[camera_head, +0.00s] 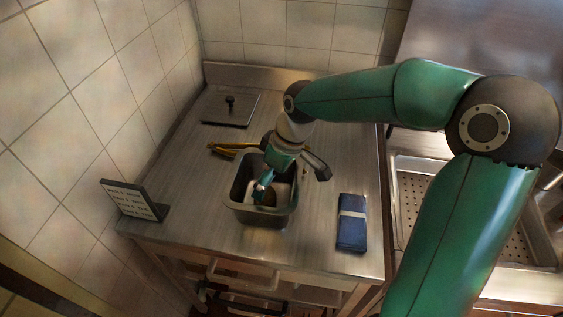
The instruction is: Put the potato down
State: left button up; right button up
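A small brown shape (269,198), which looks like the potato, is low inside the deep metal pan (236,208) on the steel table. It is small and partly covered by my gripper. My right arm comes in from the right, and its gripper (263,187) points down into the pan at the brown shape. I cannot tell whether its fingers are closed on the potato or apart from it. My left gripper is not in view.
A dark lid with a knob (240,110) lies at the back left. Yellow-handled tongs (224,149) lie behind the pan. A sign (135,201) stands at the left edge. A folded blue cloth (351,232) lies to the right. A perforated tray (416,200) is beyond the table.

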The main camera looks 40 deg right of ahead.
jog(key=v, duration=0.6)
jog(key=shift+r, duration=0.25)
jog(key=shift+s, duration=0.1)
